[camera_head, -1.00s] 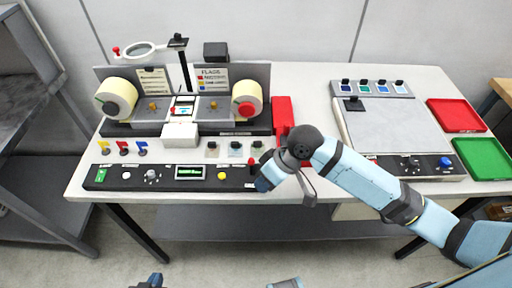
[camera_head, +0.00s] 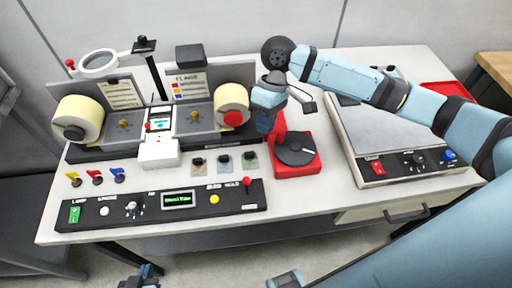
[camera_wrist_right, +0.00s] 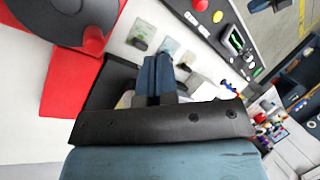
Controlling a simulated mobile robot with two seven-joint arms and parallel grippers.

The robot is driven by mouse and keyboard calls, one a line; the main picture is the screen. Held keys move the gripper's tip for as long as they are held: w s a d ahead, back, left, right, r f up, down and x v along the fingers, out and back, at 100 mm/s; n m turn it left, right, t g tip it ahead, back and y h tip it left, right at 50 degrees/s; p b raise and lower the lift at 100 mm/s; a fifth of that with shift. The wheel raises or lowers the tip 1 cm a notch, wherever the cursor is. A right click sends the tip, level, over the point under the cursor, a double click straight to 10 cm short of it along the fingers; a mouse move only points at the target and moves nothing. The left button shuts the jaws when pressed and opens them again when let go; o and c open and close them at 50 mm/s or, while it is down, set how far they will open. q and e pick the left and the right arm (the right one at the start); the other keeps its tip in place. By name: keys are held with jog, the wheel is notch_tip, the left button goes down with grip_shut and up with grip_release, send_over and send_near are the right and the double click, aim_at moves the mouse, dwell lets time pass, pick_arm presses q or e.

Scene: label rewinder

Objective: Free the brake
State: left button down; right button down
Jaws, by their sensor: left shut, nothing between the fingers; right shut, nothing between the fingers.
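I cannot read a brake label. On the front control panel (camera_head: 160,203) a small lever with a red ball (camera_head: 248,181) stands upright by the HOLD marking, at the right end. It shows red in the right wrist view (camera_wrist_right: 201,5). The right label reel (camera_head: 232,97) has a red hub (camera_head: 234,118). My right gripper (camera_head: 265,126) is shut and empty, pointing down just right of that reel; contact is unclear. Its closed fingers show in the right wrist view (camera_wrist_right: 158,72). My left gripper (camera_head: 140,279) is shut, low at the bottom edge, partly cut off.
A red box (camera_head: 297,170) with a black disc (camera_head: 295,149) stands right of the rewinder. Three small blocks, three coloured flags and a magnifier (camera_head: 98,63) are around the machine. A grey plate device (camera_head: 385,135) fills the right. The front table strip is clear.

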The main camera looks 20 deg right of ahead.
aim_at(247, 185)
jog(key=x, duration=0.9)
jog(key=shift+s+a+f+p, duration=0.2)
jog(key=shift+f+p, duration=0.1)
jog(key=shift+p, duration=0.1)
jog(key=shift+s+a+r+p, duration=0.15)
jog(key=shift+s+a, duration=0.2)
jog(key=shift+a, duration=0.1)
jog(key=shift+s+a+r+p, duration=0.1)
jog(key=shift+s+a+p, duration=0.05)
jog(key=shift+s+a, duration=0.7)
jog(key=shift+a, duration=0.05)
jog(key=shift+w, duration=0.1)
